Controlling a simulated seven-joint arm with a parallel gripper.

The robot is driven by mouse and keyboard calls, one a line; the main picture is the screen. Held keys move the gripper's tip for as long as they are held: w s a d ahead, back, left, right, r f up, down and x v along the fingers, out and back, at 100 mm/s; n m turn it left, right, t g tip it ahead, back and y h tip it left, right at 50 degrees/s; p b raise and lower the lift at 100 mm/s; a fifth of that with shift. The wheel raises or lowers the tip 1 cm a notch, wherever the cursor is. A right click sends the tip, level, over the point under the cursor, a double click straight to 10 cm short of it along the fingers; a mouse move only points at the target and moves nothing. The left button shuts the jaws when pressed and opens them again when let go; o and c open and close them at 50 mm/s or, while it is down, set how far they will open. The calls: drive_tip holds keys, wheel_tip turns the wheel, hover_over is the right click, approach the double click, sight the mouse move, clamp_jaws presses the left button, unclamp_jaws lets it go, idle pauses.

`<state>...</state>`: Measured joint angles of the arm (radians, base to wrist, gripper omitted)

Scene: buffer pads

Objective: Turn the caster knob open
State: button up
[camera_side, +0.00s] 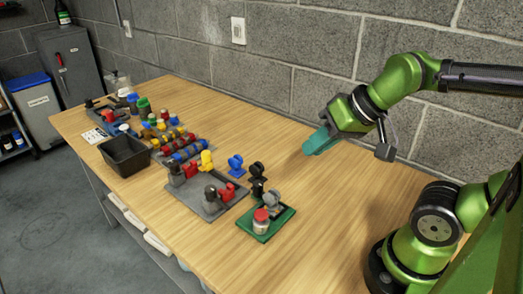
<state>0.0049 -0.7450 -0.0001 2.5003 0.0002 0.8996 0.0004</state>
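My gripper (316,146) has teal fingers. It hangs above the right middle of the wooden table, pointing down and left, apart from every object. From this side I cannot tell whether its fingers are open or shut; nothing shows held in it. No part is clearly recognisable as the caster knob at this size. Small knob-like or caster-like parts stand to the left of the gripper: a blue one (236,165) on the bare table, a black one (257,171) behind the green tray, and red and yellow (207,160) ones at the grey tray.
A black bin (125,154) and several coloured parts fill the table's far left. Bare wood surrounds the gripper; a block wall (300,45) runs behind.

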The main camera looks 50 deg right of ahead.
sight(257, 183)
drive_tip(key=o, duration=0.7)
drive_tip(key=w, duration=0.1)
drive_tip(key=w+f+g, duration=0.2)
drive_tip(key=w, duration=0.1)
drive_tip(key=shift+d+h, duration=0.4)
drive_tip(key=shift+o, duration=0.3)
drive_tip(key=w+d+f+n+g, duration=0.1)
drive_tip(key=w+f+n+g, duration=0.2)
drive_tip(key=w, duration=0.8)
drive_tip(key=shift+f+n+g+h, duration=0.4)
drive_tip(key=shift+f+g, duration=0.2)
drive_tip(key=w+f, duration=0.1)
drive_tip(key=f, duration=0.4)
drive_tip(key=f+n, duration=0.1)
drive_tip(key=f, duration=0.4)
drive_tip(key=w+f+n+g, duration=0.1)
drive_tip(key=f, duration=0.5)
drive_tip(key=shift+w+d, duration=0.3)
drive_tip(key=shift+d, duration=0.05)
drive_tip(key=shift+c, duration=0.5)
drive_tip(key=c, duration=1)
